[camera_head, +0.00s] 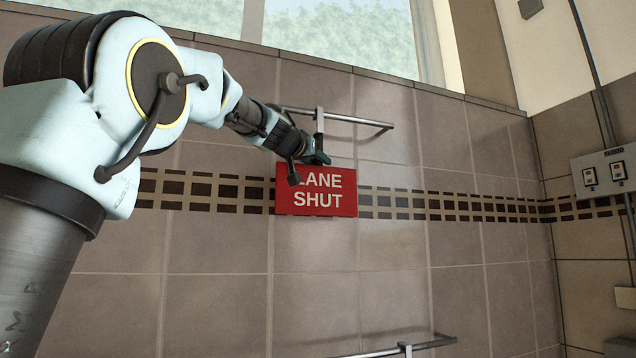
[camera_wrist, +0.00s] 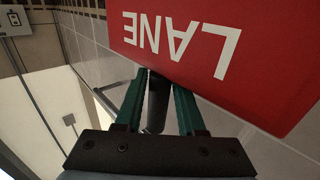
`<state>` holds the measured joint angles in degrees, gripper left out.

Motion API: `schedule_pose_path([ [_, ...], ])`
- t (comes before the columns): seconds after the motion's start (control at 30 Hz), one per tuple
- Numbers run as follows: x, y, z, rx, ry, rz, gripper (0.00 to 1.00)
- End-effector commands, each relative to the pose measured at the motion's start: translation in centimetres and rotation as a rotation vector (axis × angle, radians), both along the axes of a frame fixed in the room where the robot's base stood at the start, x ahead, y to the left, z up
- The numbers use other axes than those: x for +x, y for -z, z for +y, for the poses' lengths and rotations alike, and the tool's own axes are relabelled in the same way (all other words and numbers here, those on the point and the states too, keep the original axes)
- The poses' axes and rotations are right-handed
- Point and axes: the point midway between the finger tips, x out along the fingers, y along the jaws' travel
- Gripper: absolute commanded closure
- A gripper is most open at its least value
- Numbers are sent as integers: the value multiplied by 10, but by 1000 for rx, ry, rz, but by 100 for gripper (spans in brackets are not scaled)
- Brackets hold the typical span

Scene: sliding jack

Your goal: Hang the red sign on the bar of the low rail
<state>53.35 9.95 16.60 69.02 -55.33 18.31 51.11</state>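The red sign (camera_head: 318,200) reads LANE SHUT and is upright in front of the tiled wall in the head view. In the wrist view the sign (camera_wrist: 225,50) is close and upside down. My gripper (camera_head: 308,160) is at the sign's top edge and covers part of the first letter. In the wrist view my gripper (camera_wrist: 160,85) has its green fingers on both sides of a dark grey piece that fills the gap at the tips. Whether the sign touches the upper rail is unclear.
An upper rail (camera_head: 350,119) is on the wall just above the sign and my gripper. A grey switch box (camera_head: 606,172) is on the right wall. The wall between the sign and the low rail is clear. A window is above.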

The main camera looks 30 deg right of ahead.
Motion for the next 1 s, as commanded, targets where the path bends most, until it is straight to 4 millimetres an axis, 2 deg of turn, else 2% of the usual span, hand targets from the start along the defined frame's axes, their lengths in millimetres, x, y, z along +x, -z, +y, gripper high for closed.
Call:
schedule_pose_path([
  [0.03, 0, 0, 0, 0, 0, 0, 68],
  [0.3, 0, 0, 0, 0, 0, 0, 99],
  [0.33, 0, 0, 0, 0, 0, 0, 100],
  [1.0, 0, 0, 0, 0, 0, 0, 100],
])
